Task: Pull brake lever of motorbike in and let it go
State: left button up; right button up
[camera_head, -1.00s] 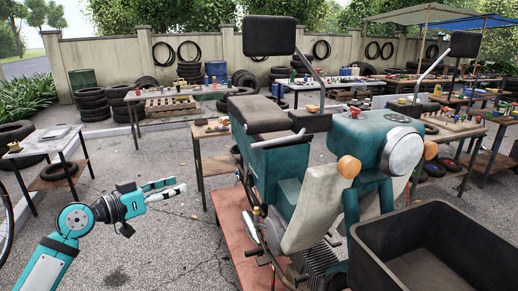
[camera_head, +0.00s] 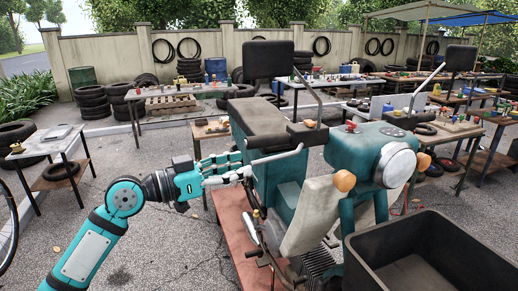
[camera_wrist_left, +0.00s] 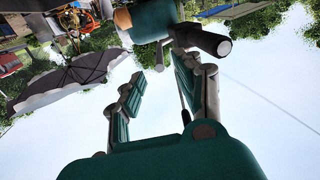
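The teal motorbike (camera_head: 290,185) stands at the centre of the head view. Its pale grey brake lever (camera_head: 277,157) sticks out to the left by the handlebar. My left gripper (camera_head: 243,167) points right, with its fingertips close to the lever's outer end; I cannot tell whether they touch it. In the left wrist view the fingers (camera_wrist_left: 160,97) are spread apart. A dark handlebar grip (camera_wrist_left: 200,40) lies just beyond the right finger. A thin dark rod beside that finger may be the lever, but this is unclear. My right gripper is not in view.
A black open crate (camera_head: 425,250) fills the lower right, close to the motorbike. The bike stands on a reddish platform (camera_head: 228,210). A mirror (camera_head: 269,58) rises above the handlebar. Tables with parts stand behind; the pavement at left is mostly clear.

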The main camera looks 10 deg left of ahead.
aim_at(259, 162)
pick_arm(q)
jog(key=p+x, duration=0.1)
jog(key=x, duration=0.3)
jog(key=shift+w+d+r+p, duration=0.15)
jog(key=shift+w+d+p, duration=0.05)
jog(key=shift+p, duration=0.15)
jog(key=shift+w+d, duration=0.45)
jog(key=shift+d, duration=0.05)
grip_shut()
